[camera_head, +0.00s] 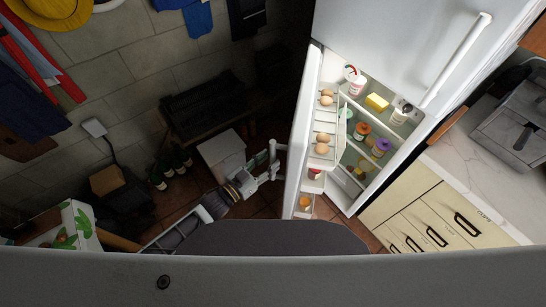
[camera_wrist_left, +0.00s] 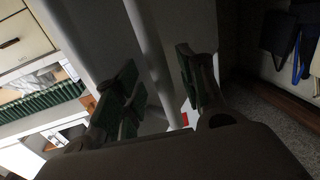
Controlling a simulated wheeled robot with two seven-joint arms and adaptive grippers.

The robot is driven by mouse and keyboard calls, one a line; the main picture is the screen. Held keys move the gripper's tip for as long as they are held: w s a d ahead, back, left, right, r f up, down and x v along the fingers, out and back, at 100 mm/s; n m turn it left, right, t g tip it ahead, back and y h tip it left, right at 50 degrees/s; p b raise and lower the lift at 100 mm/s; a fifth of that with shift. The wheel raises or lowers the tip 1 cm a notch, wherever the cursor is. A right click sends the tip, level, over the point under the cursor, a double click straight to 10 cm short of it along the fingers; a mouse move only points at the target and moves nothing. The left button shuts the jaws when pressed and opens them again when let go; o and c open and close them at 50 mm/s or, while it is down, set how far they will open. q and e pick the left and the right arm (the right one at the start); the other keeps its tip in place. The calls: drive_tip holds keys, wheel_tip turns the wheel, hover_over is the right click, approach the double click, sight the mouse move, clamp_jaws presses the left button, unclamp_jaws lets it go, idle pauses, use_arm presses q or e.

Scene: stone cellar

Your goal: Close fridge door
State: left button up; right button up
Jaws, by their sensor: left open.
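The white fridge (camera_head: 385,45) stands right of centre in the head view. Its lower fridge door (camera_head: 301,135) is swung open, with eggs and small items on its inner shelves. My left gripper (camera_head: 271,160) is at the outer side of this door, low and left of it. In the left wrist view the open left gripper (camera_wrist_left: 157,65) has its green-padded fingers on either side of a pale bar (camera_wrist_left: 150,48), which looks like the door's handle. I cannot tell whether the fingers touch it. My right gripper is not in view.
The fridge's inside holds jars, a yellow block (camera_head: 377,102) and cups. A counter (camera_head: 470,180) with cream drawers (camera_head: 430,215) stands to the right. Dark bottles (camera_head: 170,168) and a cardboard box (camera_head: 107,180) stand on the left. Tiled floor shows around my left arm.

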use_arm(q)
drive_tip(key=shift+x, duration=1.4)
drive_tip(key=shift+c, duration=0.2)
clamp_jaws()
